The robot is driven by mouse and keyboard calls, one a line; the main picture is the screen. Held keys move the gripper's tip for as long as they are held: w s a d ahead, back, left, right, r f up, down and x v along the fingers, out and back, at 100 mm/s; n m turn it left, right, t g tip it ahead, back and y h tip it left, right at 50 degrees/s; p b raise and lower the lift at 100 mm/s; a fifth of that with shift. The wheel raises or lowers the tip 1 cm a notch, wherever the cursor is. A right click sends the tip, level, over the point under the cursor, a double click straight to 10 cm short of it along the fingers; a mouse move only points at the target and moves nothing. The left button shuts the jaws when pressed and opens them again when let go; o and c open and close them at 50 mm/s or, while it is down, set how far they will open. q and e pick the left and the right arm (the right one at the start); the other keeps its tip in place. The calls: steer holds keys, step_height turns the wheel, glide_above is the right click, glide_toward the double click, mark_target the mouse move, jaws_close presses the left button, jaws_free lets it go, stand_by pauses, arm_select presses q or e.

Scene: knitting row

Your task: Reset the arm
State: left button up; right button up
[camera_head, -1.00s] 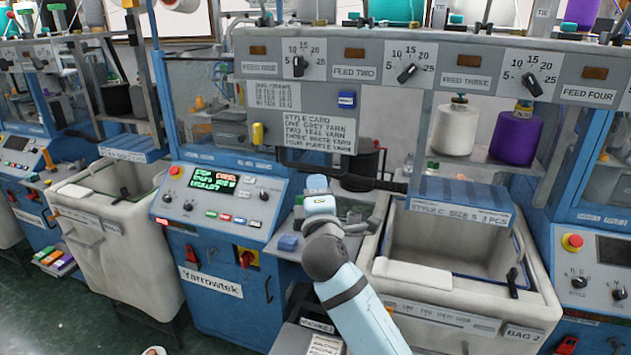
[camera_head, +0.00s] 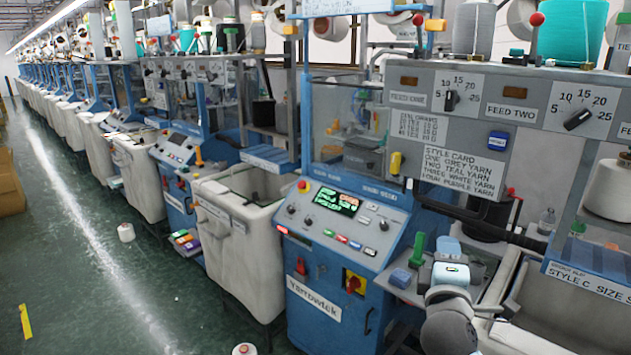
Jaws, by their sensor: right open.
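My right arm comes in from the bottom right. Its gripper (camera_head: 449,254) is over the small shelf between the blue control cabinet and the fabric bin on the right. The view is from behind its light blue and white body, so the fingertips are mostly hidden. I see nothing held in it. A green upright piece (camera_head: 418,249) and a small blue block (camera_head: 401,278) are on the left of the gripper. My left gripper is not in view.
The blue control cabinet (camera_head: 330,318) with a lit panel stands left of my arm. A pale bin (camera_head: 240,262) stands further left. Cones lie on the floor, one white (camera_head: 126,232). The green aisle floor (camera_head: 95,290) is largely open at left.

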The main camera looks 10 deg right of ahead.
steer(key=s+a+f+m+g+y+p, duration=0.1)
steer(key=s+a+f+g+y, duration=0.2)
steer(key=f, duration=0.8)
steer(key=s+a+f+m+y, duration=0.2)
steer(key=s+a+f+y, duration=0.15)
steer(key=f, duration=0.65)
steer(key=s+a+f+m+g+y, duration=0.2)
steer(key=s+f+m, duration=0.1)
steer(key=s+f, duration=0.5)
steer(key=s+a+f+m+g+y+p, duration=0.1)
steer(key=s+a+f+m+g+y, duration=0.1)
steer(key=s+f, duration=0.6)
steer(key=s+m+y, duration=0.1)
steer(key=m, duration=0.1)
steer(key=shift+s+f+m, duration=0.15)
steer(key=shift+s+m, duration=0.15)
steer(key=shift+s, duration=0.1)
